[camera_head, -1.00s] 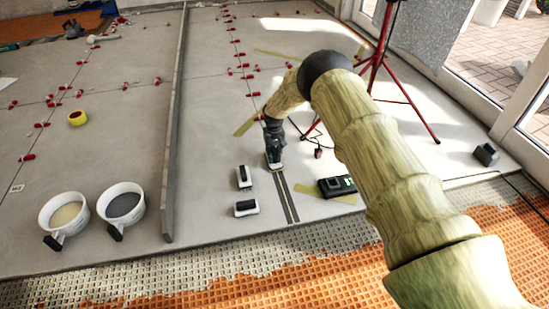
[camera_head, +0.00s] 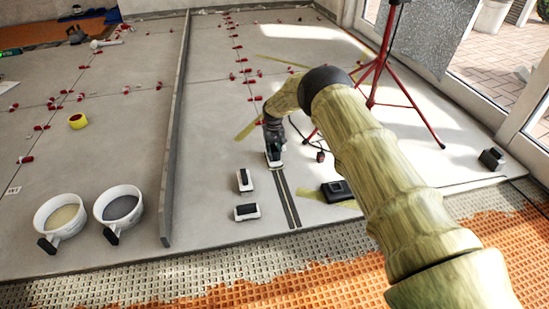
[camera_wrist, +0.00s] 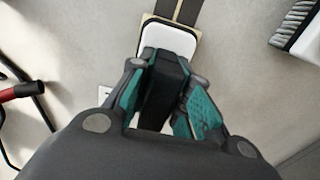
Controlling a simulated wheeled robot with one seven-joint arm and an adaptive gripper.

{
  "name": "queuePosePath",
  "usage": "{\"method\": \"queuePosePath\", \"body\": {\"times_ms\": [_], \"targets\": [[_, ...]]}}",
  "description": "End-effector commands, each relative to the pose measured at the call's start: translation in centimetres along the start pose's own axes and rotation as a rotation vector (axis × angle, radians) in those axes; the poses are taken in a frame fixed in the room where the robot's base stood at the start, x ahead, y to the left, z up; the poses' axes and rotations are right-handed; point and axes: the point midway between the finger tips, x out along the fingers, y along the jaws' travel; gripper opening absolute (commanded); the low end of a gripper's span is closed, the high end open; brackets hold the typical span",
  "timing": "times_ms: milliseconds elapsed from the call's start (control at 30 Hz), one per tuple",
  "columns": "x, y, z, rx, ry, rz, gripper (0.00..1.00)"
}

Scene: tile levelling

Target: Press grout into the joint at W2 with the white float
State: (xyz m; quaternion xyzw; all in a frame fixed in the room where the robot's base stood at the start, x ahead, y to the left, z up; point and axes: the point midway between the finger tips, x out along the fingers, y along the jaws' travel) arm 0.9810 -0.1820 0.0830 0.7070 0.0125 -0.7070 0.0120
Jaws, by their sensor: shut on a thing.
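My gripper (camera_wrist: 165,95) is shut on the black handle of the white float (camera_wrist: 168,36). The float's white body has a tan edge and lies at the end of a dark double joint strip (camera_wrist: 178,12). In the head view, my gripper (camera_head: 272,140) is above the float (camera_head: 274,163), which is low at the tile floor. The dark joint strip (camera_head: 287,201) runs from the float toward the front tile edge. I cannot read a W2 label, and the float's underside is hidden.
Two black-and-white tools (camera_head: 244,180) (camera_head: 246,212) lie left of the strip. A black box (camera_head: 336,191) lies to its right. Two buckets (camera_head: 60,217) (camera_head: 121,207) stand left of a long upright divider (camera_head: 172,150). A red tripod (camera_head: 375,70) stands behind my arm.

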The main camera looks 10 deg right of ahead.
Motion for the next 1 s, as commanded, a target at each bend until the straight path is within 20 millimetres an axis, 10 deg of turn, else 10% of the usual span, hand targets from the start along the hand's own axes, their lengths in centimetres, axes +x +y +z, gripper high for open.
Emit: {"method": "queuePosePath", "body": {"times_ms": [1000], "targets": [[-4.7, 0.0, -0.1, 0.000, 0.000, 0.000, 0.00]]}}
